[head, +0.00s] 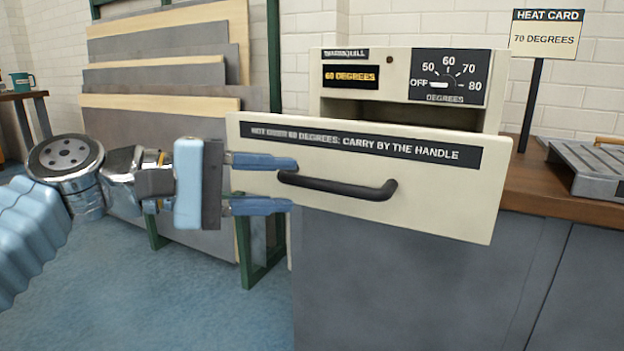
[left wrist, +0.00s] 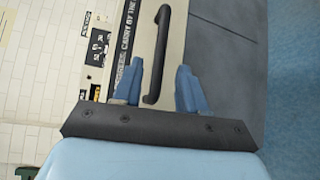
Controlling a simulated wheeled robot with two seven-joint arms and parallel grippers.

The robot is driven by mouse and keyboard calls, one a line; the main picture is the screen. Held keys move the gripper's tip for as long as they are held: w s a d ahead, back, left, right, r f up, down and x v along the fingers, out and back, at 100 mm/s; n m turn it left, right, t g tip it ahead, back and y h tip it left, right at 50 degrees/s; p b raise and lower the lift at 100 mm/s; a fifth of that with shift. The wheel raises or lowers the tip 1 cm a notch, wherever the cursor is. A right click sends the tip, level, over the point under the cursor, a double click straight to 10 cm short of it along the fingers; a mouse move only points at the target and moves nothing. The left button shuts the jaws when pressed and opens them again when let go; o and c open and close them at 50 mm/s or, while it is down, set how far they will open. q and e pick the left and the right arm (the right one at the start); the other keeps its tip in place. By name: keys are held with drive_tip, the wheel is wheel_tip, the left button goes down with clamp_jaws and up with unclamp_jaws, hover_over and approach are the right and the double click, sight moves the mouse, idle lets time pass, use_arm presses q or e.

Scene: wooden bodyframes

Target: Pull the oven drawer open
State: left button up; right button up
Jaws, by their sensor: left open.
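The oven drawer (head: 250,145) has a cream front with a dark label strip. It stands forward of the oven body (head: 335,108), and a dark gap shows above it. Its black bar handle (head: 340,188) runs across the front and also shows in the left wrist view (left wrist: 157,40). My left gripper (head: 295,184) is open at the handle's left end. In the left wrist view its two blue fingers (left wrist: 160,66) stand on either side of the handle's near end, with visible space on both sides. Whether they touch it cannot be told. My right gripper is not in view.
The oven's dial (head: 448,76) and a "60 DEGREES" display (head: 350,76) are above the drawer. A heat card (head: 545,35) on a post and a grey metal tray (head: 595,165) stand to the right. Boards lean in a green rack (head: 262,265) behind my left arm.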

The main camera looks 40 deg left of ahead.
use_arm(q)
drive_tip(key=v, duration=0.7)
drive_tip(key=shift+p, duration=0.35)
